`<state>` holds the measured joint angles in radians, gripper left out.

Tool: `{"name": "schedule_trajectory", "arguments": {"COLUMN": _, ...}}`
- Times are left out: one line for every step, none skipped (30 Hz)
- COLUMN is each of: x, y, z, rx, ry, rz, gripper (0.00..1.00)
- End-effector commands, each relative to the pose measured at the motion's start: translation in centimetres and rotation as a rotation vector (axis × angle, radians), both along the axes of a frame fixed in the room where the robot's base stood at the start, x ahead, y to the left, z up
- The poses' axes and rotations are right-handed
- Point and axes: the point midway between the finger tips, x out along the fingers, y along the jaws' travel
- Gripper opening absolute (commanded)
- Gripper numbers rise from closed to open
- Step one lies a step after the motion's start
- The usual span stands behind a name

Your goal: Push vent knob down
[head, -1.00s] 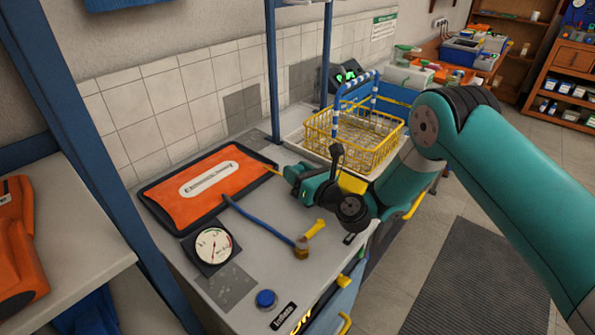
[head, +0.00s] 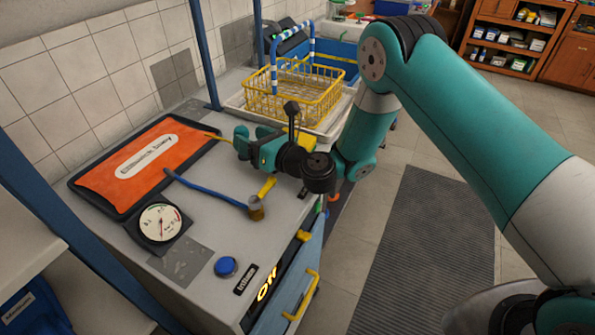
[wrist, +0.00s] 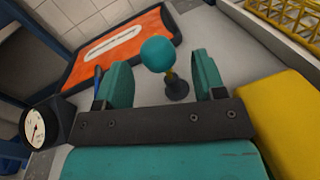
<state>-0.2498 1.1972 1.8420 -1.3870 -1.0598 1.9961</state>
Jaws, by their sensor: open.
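My gripper is open and empty. In the head view my gripper (head: 245,142) hangs over the bench's right part; I cannot clearly pick out the knob there. A blue button (head: 225,266) sits near the front edge of the bench.
An orange panel (head: 112,182) lies at the back left, with a round gauge (head: 160,222) before it. A yellow wire basket (head: 305,92) stands behind my gripper.

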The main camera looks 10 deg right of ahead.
Motion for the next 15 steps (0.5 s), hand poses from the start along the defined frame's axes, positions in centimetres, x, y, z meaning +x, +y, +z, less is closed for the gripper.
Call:
{"name": "schedule_trajectory", "arguments": {"x": -0.2, "y": -0.3, "z": -1.0, "rx": 0.000, "ry": -0.001, "rz": -0.001, "gripper": 0.63}}
{"name": "schedule_trajectory", "arguments": {"x": -0.3, "y": -0.4, "z": -1.0, "rx": 0.000, "ry": 0.000, "rz": -0.001, "gripper": 0.63}}
{"name": "schedule_trajectory", "arguments": {"x": -0.5, "y": -0.6, "z": -1.0, "rx": 0.001, "ry": -0.001, "rz": -0.001, "gripper": 0.63}}
{"name": "schedule_trajectory", "arguments": {"x": -0.7, "y": -0.7, "z": -1.0, "rx": 0.000, "ry": 0.000, "rz": -0.002, "gripper": 0.63}}
{"name": "schedule_trajectory", "arguments": {"x": -0.8, "y": -0.9, "z": -1.0, "rx": 0.000, "ry": 0.000, "rz": -0.002, "gripper": 0.63}}
{"name": "schedule_trajectory", "arguments": {"x": -1.1, "y": -1.0, "z": -1.0, "rx": 0.000, "ry": 0.000, "rz": -0.002, "gripper": 0.63}}
{"name": "schedule_trajectory", "arguments": {"x": -1.3, "y": -1.2, "z": -1.0, "rx": 0.000, "ry": 0.000, "rz": -0.002, "gripper": 0.63}}
{"name": "schedule_trajectory", "arguments": {"x": -1.4, "y": -1.3, "z": -1.0, "rx": 0.000, "ry": 0.000, "rz": -0.002, "gripper": 0.63}}
{"name": "schedule_trajectory", "arguments": {"x": -1.7, "y": -1.5, "z": -1.1, "rx": 0.000, "ry": 0.000, "rz": -0.002, "gripper": 0.63}}
{"name": "schedule_trajectory", "arguments": {"x": -1.9, "y": -1.8, "z": -1.0, "rx": 0.000, "ry": 0.000, "rz": -0.003, "gripper": 0.63}}
{"name": "schedule_trajectory", "arguments": {"x": -2.1, "y": -2.0, "z": -1.0, "rx": 0.000, "ry": 0.000, "rz": -0.003, "gripper": 0.63}}
{"name": "schedule_trajectory", "arguments": {"x": -2.5, "y": -2.3, "z": -1.0, "rx": 0.000, "ry": 0.000, "rz": -0.002, "gripper": 0.63}}
{"name": "schedule_trajectory", "arguments": {"x": -2.7, "y": -2.6, "z": -1.0, "rx": 0.000, "ry": 0.000, "rz": -0.002, "gripper": 0.63}}
{"name": "schedule_trajectory", "arguments": {"x": -3.0, "y": -2.8, "z": -1.0, "rx": 0.000, "ry": 0.000, "rz": -0.003, "gripper": 0.63}}
{"name": "schedule_trajectory", "arguments": {"x": -3.3, "y": -3.1, "z": -1.0, "rx": 0.000, "ry": 0.000, "rz": -0.003, "gripper": 0.63}}
